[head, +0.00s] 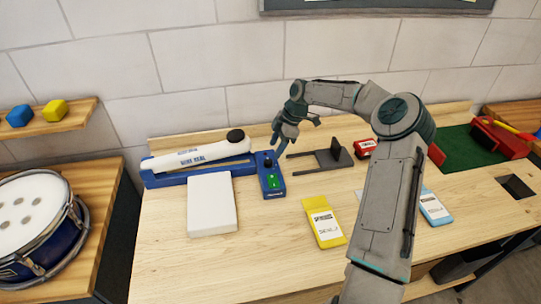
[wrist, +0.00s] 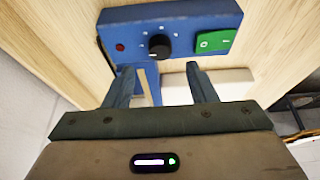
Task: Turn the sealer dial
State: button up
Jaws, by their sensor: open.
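The sealer (head: 200,161) is a long blue base with a white arm and a black knob, at the back left of the bench in the head view. Its blue control box (head: 271,180) stands at its right end. In the wrist view the box's face (wrist: 190,20) shows a black dial (wrist: 159,46), a red light (wrist: 120,47) and a green switch (wrist: 215,41). My gripper (head: 276,140) is above the control box. In the wrist view my gripper (wrist: 160,75) is open and empty, its fingertips just short of the dial and apart from it.
A white block (head: 211,206) lies before the sealer. A yellow packet (head: 324,222), a blue-white packet (head: 434,208), a red box (head: 364,148) and a grey stand (head: 333,157) are to the right. A drum (head: 35,215) sits on the left bench. The front of the bench is mostly clear.

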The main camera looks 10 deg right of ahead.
aim_at(268, 161)
jog(key=p+x, duration=0.1)
jog(key=x, duration=0.5)
jog(key=shift+f, duration=0.1)
jog(key=c, duration=1)
